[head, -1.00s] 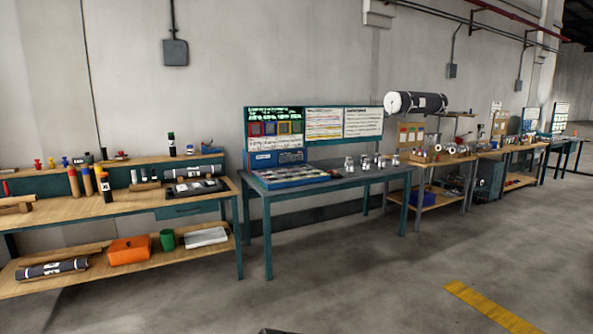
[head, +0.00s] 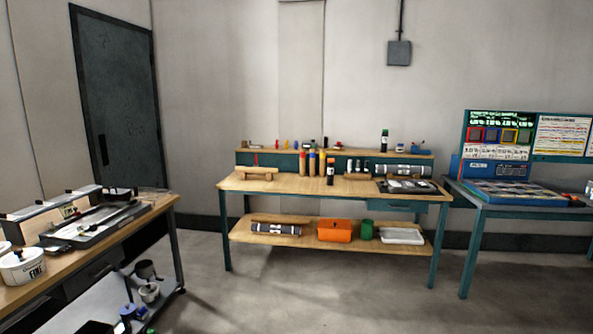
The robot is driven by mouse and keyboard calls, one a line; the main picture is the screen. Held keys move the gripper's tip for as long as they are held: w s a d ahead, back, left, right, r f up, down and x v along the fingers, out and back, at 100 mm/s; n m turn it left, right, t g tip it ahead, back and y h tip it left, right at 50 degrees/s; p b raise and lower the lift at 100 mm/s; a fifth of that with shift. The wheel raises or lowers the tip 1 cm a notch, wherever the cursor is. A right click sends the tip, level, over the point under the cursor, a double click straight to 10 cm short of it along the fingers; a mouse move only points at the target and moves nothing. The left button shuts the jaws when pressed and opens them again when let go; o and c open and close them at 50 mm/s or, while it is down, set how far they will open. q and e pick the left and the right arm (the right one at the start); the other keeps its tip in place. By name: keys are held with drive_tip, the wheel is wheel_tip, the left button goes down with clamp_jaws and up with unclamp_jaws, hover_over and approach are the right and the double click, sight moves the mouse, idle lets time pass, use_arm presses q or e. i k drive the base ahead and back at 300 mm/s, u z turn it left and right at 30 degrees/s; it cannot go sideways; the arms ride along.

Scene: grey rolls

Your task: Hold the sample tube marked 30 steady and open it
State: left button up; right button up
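Several tubes show on the wooden workbench in the middle of the head view, but their markings are too small to read, so I cannot tell which is marked 30. A dark tube with an orange band (head: 330,171) stands upright on the bench top. A dark tube with white labels (head: 276,229) lies on the lower shelf. Another labelled tube (head: 402,169) lies at the back right of the bench. Neither of my grippers is in view.
The wooden workbench (head: 270,184) stands across open grey floor (head: 330,295). An orange box (head: 334,231), a green cup (head: 367,230) and a white tray (head: 402,236) sit on its lower shelf. Another bench (head: 165,202) is at the left; a teal table (head: 478,206) is at the right.

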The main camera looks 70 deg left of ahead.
sight(331, 165)
drive_tip(key=u, duration=0.45)
drive_tip(key=i, duration=0.85)
drive_tip(key=u, duration=1.35)
drive_tip(key=i, duration=2.7)
drive_tip(key=u, duration=0.1)
